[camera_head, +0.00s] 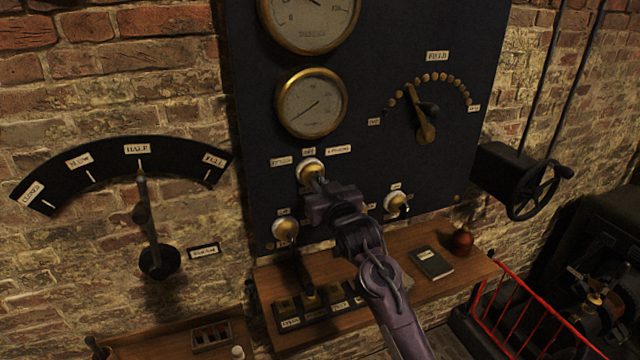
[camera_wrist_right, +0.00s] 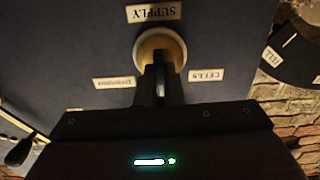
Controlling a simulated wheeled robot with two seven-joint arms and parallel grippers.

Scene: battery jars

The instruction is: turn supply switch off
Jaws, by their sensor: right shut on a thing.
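My left gripper is not in view.
Two smaller brass switches (camera_head: 286,229) (camera_head: 397,202) flank my right arm lower on the panel. A wooden shelf (camera_head: 467,268) below holds a dark book (camera_head: 432,264) and a red bell-shaped object (camera_head: 462,241). A field dial lever (camera_head: 425,122) and handwheel (camera_head: 533,190) are at right.

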